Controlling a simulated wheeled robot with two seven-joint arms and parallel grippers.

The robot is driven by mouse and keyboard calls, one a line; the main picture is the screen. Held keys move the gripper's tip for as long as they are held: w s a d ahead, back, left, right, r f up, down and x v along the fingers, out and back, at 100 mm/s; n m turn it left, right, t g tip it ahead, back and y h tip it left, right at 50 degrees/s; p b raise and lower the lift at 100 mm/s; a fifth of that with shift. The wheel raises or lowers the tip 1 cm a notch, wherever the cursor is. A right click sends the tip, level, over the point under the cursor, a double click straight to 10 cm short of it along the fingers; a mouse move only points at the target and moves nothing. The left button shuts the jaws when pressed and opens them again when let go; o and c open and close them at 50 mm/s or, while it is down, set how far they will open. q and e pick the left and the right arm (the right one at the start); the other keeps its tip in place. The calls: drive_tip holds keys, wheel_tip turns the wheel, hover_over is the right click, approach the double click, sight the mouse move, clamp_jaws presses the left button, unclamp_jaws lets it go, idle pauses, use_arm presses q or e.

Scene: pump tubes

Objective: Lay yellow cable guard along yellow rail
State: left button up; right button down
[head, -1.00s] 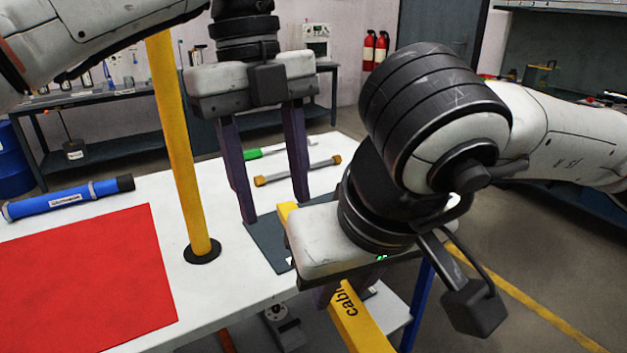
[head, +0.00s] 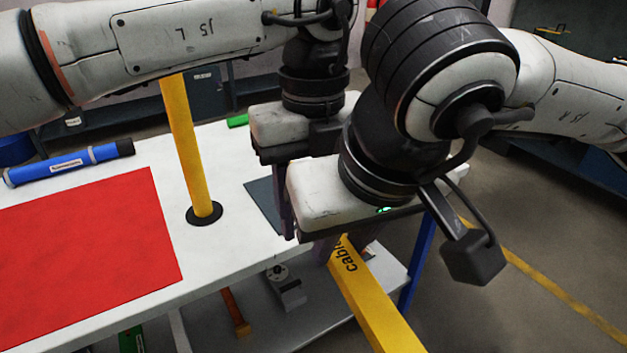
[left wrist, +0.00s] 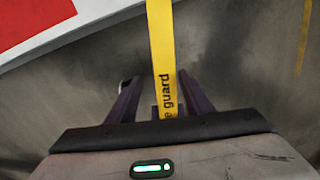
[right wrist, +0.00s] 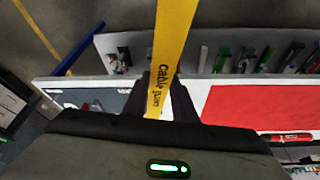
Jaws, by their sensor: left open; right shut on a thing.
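The yellow cable guard (head: 372,303), a long bar with black lettering, runs from under my right gripper (head: 326,248) past the table's front edge toward the bottom of the head view. My right gripper is shut on it. The guard also shows between the fingers in the right wrist view (right wrist: 176,28). My left gripper (left wrist: 157,82) is open beside the right one. In its wrist view the guard (left wrist: 161,45) passes between its spread fingers; contact cannot be told. A yellow post (head: 187,145) stands upright on the table in a black base; I cannot tell whether it is the rail.
The white table (head: 228,262) carries a red mat (head: 90,250), a blue tube (head: 70,165) and a dark grey mat (head: 262,200). A lower shelf (head: 330,318) holds tools and other items. The two grippers are very close together. Open floor (head: 540,230) lies to the right.

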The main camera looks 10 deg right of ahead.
use_arm(q)
drive_tip(key=shift+f, duration=0.45)
drive_tip(key=c, duration=1.1)
drive_tip(key=shift+a, duration=0.1)
clamp_jaws()
use_arm(e)
drive_tip(key=c, duration=1.5)
unclamp_jaws()
drive_tip(key=shift+w+d, duration=0.1)
drive_tip(key=shift+o, duration=0.7)
